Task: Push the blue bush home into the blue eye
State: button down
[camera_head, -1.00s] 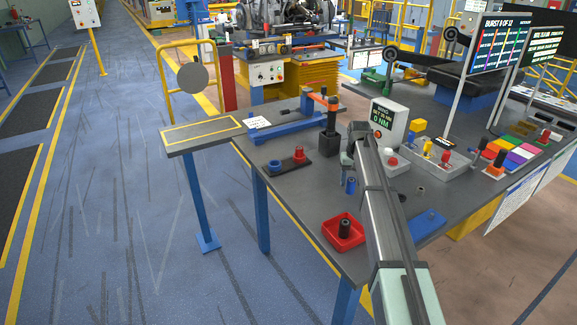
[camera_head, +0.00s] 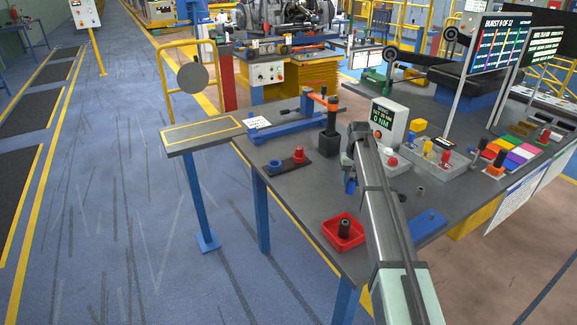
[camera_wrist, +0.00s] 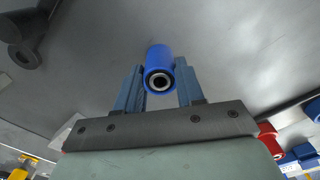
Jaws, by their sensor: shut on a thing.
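The blue bush (camera_wrist: 158,56) is a short blue sleeve with a metal-rimmed dark bore, seen end-on in the wrist view. My gripper (camera_wrist: 159,82) is shut on it, with one blue-grey finger on each side. In the head view my gripper (camera_head: 349,180) is low over the table and mostly hidden by my own arm; a small piece of blue shows there. A blue ring-shaped part (camera_head: 274,166), which looks like the blue eye, sits on a dark plate to the left of my gripper. Whether its bore is empty cannot be told.
A red part (camera_head: 298,155) stands beside the blue ring. A red tray (camera_head: 343,232) holding a dark cylinder is at the table's front. A black post with an orange-topped lever (camera_head: 328,135) stands behind. The torque display (camera_head: 387,120) is to the right. Table between tray and plate is clear.

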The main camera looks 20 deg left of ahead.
aim_at(351, 179)
jog(key=shift+r, duration=0.1)
jog(key=shift+r, duration=2.45)
jog(key=shift+w+a+f, duration=0.1)
jog(key=shift+w+a, duration=0.95)
jog(key=shift+a, duration=4.25)
jog(key=shift+w+a+f, duration=0.1)
jog(key=shift+w+a, duration=1)
jog(key=shift+a, duration=4.25)
jog(key=shift+w+a, duration=1.05)
jog(key=shift+a, duration=4.25)
jog(key=shift+f, duration=1.7)
jog(key=c, duration=0.6)
grip_release()
